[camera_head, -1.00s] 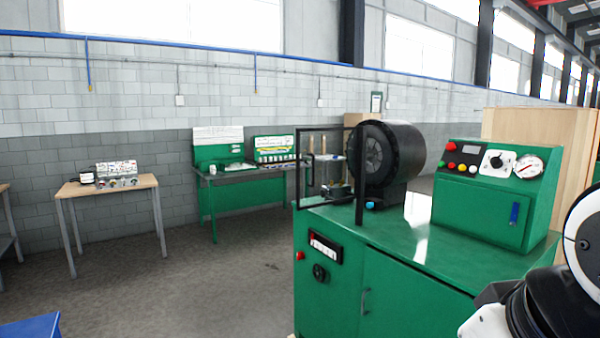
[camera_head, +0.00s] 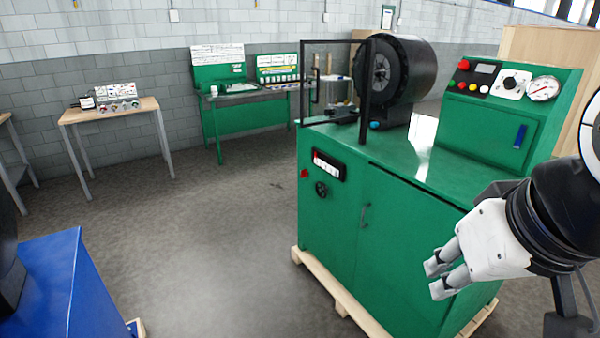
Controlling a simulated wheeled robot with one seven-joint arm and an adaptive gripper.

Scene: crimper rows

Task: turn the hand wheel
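The hand wheel (camera_head: 321,189) is a small black round knob on the front face of the green crimper cabinet (camera_head: 400,255), below a dark panel and right of a red button. My gripper (camera_head: 434,280) is at the lower right, in front of the cabinet's right part, pointing left and down. It is well to the right of the hand wheel and touches nothing that I can see. Two grey fingertips show with a small gap between them. Nothing shows between them.
The cabinet stands on a wooden pallet (camera_head: 340,296). A black crimping head (camera_head: 408,75) and a green control box (camera_head: 500,125) are on top. A blue machine (camera_head: 60,290) stands at the lower left. The floor (camera_head: 225,240) between is clear.

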